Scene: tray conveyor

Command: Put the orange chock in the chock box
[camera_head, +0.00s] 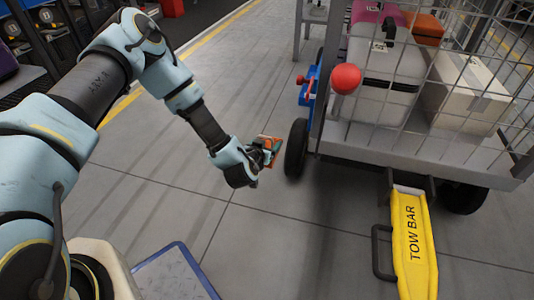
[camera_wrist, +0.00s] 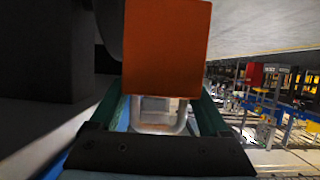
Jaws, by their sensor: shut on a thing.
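The orange chock (camera_wrist: 166,48) fills the upper middle of the wrist view, between the green fingers of my gripper (camera_wrist: 160,105). In the head view my gripper (camera_head: 269,149) is shut on the chock (camera_head: 266,137), low near the floor and just left of the cart's near wheel (camera_head: 296,148). The gripper hides part of the chock, and I cannot tell whether it touches the floor. A small blue holder (camera_head: 308,88) is fixed to the cart's left side; I cannot tell whether it is the chock box.
The caged cart (camera_head: 400,170) carries suitcases and a carton (camera_head: 464,92). A red ball (camera_head: 346,79) is at its near corner. A yellow tow bar (camera_head: 411,240) reaches toward me. A blue-rimmed grey surface (camera_head: 168,278) is at bottom left. Floor left of the wheel is clear.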

